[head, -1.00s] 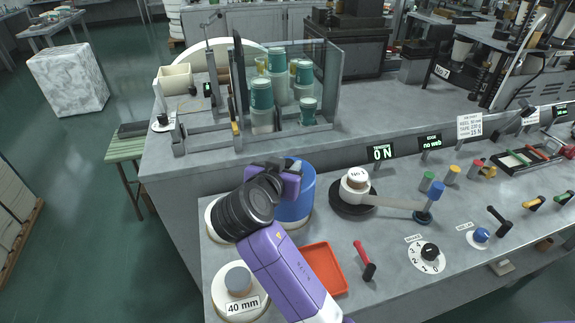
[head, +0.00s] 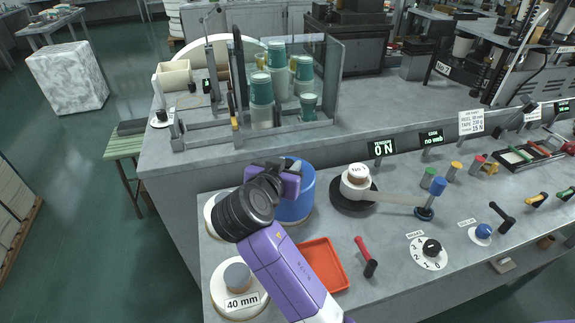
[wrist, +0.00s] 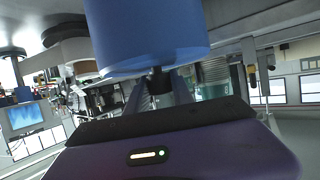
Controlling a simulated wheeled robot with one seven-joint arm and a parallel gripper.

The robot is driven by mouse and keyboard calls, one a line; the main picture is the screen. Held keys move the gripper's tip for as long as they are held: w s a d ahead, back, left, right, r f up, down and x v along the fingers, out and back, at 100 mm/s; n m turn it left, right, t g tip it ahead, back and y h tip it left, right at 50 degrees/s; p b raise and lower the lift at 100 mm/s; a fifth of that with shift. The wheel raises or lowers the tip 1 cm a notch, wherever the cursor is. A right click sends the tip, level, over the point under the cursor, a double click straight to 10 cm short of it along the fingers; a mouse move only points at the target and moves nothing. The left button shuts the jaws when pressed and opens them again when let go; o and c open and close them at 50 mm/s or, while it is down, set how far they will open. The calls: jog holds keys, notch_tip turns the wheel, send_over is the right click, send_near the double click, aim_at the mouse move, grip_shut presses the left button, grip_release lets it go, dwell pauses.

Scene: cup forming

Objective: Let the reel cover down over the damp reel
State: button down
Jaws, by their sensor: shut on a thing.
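The blue reel cover (head: 299,195) stands upright on the left part of the near bench, partly behind my wrist. In the wrist view the cover (wrist: 148,35) fills the top middle, with a short black knob (wrist: 159,82) at its end. My gripper (wrist: 157,92) is shut on this knob. In the head view my dark wrist and purple gripper body hide the fingers. A thin pale edge shows below the cover. The damp reel cannot be made out, and I cannot tell whether the cover is fully seated.
A reel marked 40 mm (head: 238,279) and an orange tray (head: 323,265) lie in front. A white reel on a dark plate (head: 354,192) stands right of the cover, its tape running to a blue-topped post. A glass-sided stand with green cups (head: 262,88) is behind.

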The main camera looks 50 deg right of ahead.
jog(key=shift+f+b, duration=1)
jog(key=shift+f, duration=0.3)
dwell(0.5)
jog(key=c, duration=0.6)
grip_release()
jog(key=shift+o, duration=0.2)
jog(key=shift+r+p, duration=3)
jog(key=shift+r, duration=1.05)
